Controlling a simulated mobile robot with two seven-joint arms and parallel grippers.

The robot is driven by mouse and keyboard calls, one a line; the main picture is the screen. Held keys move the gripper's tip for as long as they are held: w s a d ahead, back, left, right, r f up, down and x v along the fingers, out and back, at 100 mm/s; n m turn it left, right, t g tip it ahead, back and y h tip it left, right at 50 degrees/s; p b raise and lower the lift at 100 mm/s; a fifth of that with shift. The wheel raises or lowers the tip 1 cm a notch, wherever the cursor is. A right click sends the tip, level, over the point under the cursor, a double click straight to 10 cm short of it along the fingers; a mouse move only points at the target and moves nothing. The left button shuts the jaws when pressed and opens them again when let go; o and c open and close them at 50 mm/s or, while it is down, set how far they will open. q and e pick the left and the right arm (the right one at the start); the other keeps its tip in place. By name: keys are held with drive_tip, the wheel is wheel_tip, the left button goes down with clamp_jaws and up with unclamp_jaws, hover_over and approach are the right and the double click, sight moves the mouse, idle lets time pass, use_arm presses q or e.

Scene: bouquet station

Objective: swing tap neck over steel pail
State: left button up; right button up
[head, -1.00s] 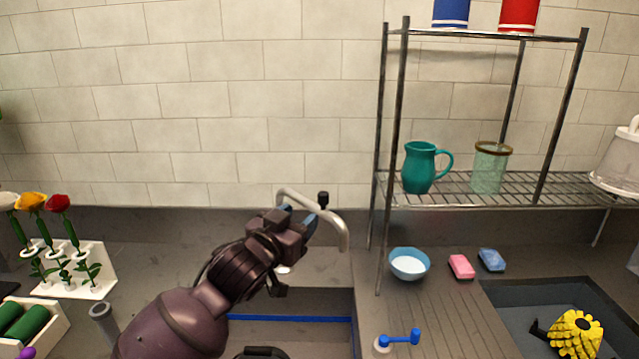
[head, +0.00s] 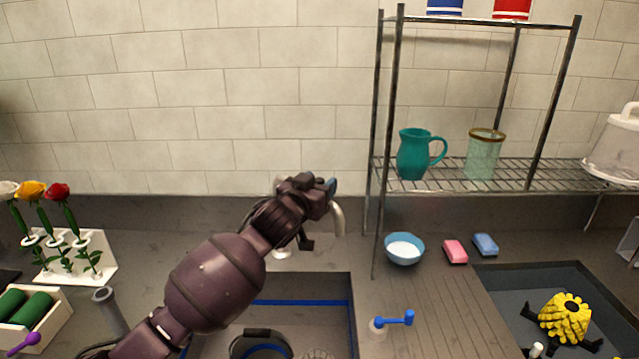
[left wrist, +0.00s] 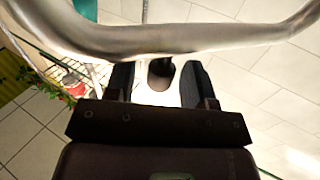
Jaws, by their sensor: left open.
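The curved silver tap neck (head: 339,221) rises behind the sink, its outlet end to the right; my left arm hides much of it. My left gripper (head: 332,187) is at the top of the neck, near its bend. In the left wrist view, the neck (left wrist: 200,38) crosses in front of the open fingers (left wrist: 157,85). A small dark knob (left wrist: 160,68) shows between the fingertips; I cannot tell whether they touch it. A round dark-rimmed vessel (head: 262,338), perhaps the steel pail, stands in the sink, cut off by the bottom edge. My right gripper is not in view.
The blue-lined sink (head: 300,286) lies below the tap. A flower stand (head: 95,255) is at the left.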

use_arm(q)
drive_tip(key=shift+w+d, duration=0.1)
drive_tip(key=shift+w, duration=0.15)
drive_tip(key=c, duration=0.5)
clamp_jaws()
drive_tip(key=shift+f, duration=0.1)
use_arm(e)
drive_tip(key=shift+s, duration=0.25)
